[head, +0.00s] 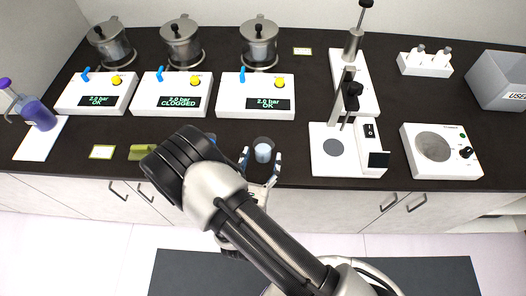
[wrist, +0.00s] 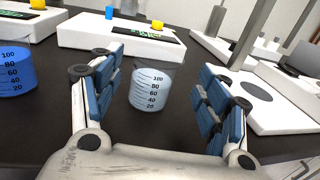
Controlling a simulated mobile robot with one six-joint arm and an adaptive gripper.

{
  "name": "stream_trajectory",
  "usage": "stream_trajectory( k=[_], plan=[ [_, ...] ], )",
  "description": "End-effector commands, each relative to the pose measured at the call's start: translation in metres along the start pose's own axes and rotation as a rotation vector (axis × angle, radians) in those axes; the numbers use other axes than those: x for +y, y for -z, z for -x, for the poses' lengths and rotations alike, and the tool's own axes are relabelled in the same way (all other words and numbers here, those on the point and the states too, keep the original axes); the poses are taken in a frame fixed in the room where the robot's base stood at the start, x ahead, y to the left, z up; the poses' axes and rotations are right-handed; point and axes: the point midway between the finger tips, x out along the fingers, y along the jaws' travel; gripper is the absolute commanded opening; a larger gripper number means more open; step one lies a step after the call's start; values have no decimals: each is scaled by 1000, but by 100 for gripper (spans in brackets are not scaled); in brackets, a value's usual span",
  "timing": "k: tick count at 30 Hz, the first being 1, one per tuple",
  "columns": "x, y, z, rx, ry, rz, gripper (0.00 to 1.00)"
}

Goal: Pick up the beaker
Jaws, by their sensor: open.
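A clear beaker (wrist: 152,88) with graduation marks and pale blue liquid stands upright on the dark bench. It also shows in the head view (head: 263,151) near the bench's front edge. My gripper (wrist: 165,95) is open, with one blue-padded finger on each side of the beaker in the wrist view. The left finger looks nearer to the beaker than the right one, and gaps show on both sides. In the head view my gripper (head: 262,163) reaches over the front edge toward the beaker. Whether the fingertips are level with it, I cannot tell.
A blue graduated container (wrist: 14,72) stands at the left in the wrist view. Behind the beaker are white pressure units (head: 256,106), one reading CLOGGED. A stand device (head: 331,168) is to the right, then a round-plate device (head: 440,165). A purple bottle (head: 38,115) stands far left.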

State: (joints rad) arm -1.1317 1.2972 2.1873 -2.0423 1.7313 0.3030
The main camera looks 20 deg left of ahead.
Motion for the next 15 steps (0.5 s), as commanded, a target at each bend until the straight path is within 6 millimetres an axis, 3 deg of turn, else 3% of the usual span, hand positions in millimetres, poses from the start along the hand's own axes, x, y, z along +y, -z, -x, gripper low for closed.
stream_trajectory(
  k=[9,15],
  plan=[
    [5,-8,-43,-1,4,-3,69],
    [6,-8,-48,-1,2,-1,69]
  ],
)
